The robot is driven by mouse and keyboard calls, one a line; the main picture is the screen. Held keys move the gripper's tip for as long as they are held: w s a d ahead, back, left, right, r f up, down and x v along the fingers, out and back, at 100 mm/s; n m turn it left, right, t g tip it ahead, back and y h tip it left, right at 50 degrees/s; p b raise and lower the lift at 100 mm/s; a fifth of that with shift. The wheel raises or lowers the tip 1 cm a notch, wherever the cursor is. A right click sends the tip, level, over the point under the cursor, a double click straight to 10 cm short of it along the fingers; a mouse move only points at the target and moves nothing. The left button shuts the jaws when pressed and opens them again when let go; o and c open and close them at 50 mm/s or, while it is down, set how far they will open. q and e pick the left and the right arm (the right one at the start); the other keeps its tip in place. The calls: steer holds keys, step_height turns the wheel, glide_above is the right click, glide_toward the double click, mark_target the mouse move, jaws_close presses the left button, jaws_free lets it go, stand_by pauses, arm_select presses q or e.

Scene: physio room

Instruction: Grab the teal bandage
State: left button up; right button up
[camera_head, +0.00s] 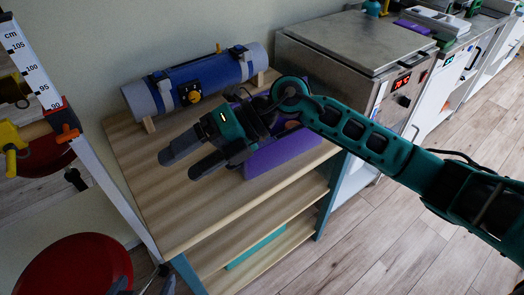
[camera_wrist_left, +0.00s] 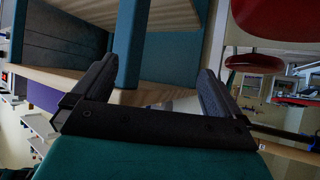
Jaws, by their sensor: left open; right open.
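No teal bandage can be picked out with certainty. A small rounded teal thing (camera_head: 372,7) stands at the top edge of the head view, far behind the cabinet. A flat teal piece (camera_head: 257,248) lies on the lower shelf. My right gripper (camera_head: 192,160) is open and empty above the wooden top, its arm reaching in from the right and partly hiding a purple bin. My left gripper (camera_head: 143,286) shows only as dark tips at the bottom edge. In the left wrist view its open, empty fingers (camera_wrist_left: 156,92) are near the shelf unit's edge.
The wooden shelf unit (camera_head: 170,215) carries a blue-grey roll (camera_head: 215,75) on supports and the purple bin (camera_head: 262,157). A metal cabinet (camera_head: 345,45) stands right of it. A red stool (camera_head: 80,265) and a height scale (camera_head: 30,65) are on the left. Floor is clear at right.

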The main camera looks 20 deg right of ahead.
steer(key=w+d+f+n+t+h, duration=0.1)
steer(key=w+d+f+t+h, duration=0.1)
steer(key=w+d+h, duration=0.5)
steer(key=m+t+h+b, duration=0.1)
steer(key=t+h+b, duration=0.1)
steer(key=h, duration=0.3)
glide_toward(263, 139)
steer(key=x, duration=0.3)
steer(key=shift+w+d, duration=0.2)
steer(key=shift+s+a+x, duration=0.1)
steer(key=shift+s+x, duration=0.05)
steer(key=shift+x, duration=1.4)
steer(key=shift+s+a+x, duration=0.15)
steer(key=shift+x, duration=1.4)
steer(key=shift+c, duration=0.2)
steer(key=c, duration=1)
steer(key=shift+c, duration=0.4)
steer(key=shift+r, duration=0.15)
